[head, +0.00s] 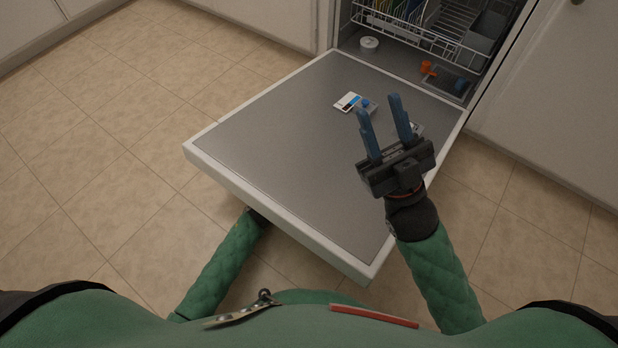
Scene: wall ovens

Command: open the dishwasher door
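The dishwasher door (290,150) is folded down and lies open in front of the dishwasher (430,45), with its grey inner face up and a white rim around it. My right gripper (382,110) is above the right part of the door. Its two blue fingers are apart with nothing between them, and they point toward the dishwasher. My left arm reaches in from the lower left and goes under the door's near left edge. The door hides my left gripper.
A white wire rack (425,30) with dishes sits inside the dishwasher. A detergent dispenser (356,103) is on the door's inner face. White cabinets (550,95) stand on both sides. The tiled floor (100,150) is clear at the left.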

